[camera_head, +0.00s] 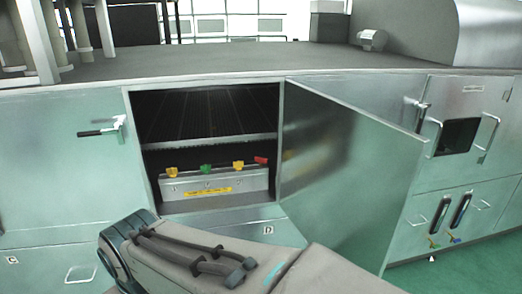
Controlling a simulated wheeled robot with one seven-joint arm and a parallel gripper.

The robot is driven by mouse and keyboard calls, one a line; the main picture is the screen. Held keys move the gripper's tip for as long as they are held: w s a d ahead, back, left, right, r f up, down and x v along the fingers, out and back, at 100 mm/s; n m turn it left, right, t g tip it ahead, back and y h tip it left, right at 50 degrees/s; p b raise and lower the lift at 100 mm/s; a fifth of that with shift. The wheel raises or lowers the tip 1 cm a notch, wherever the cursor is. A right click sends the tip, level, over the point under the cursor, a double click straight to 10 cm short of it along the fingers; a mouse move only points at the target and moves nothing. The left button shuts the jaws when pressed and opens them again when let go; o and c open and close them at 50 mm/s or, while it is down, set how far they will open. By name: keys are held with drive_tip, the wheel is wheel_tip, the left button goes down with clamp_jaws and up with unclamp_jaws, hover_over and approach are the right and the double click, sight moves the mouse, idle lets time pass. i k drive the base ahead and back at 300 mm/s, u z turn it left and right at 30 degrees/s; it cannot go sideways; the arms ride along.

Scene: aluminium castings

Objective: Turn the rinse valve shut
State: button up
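A silver box (214,188) with a yellow label strip stands inside an open cabinet. A yellow knob (172,171), a green knob (206,168), another yellow knob (238,165) and a red handle (261,160) sit along its top edge. A black lever handle (97,132) on a metal fitting is on the panel left of the opening. I cannot tell which of these is the rinse valve, as no label is readable. My arm crosses the bottom middle, below the cabinet. My gripper is not in view.
The cabinet door (345,170) stands open to the right of the opening. A rack (212,140) spans the opening above the box. Right panels carry handles, a dark window (458,136) and small coloured valves (455,239). Green floor (480,258) is clear at lower right.

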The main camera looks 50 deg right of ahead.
sight(262, 160)
drive_tip(key=z, duration=0.95)
drive_tip(key=i, duration=0.85)
drive_tip(key=z, duration=1)
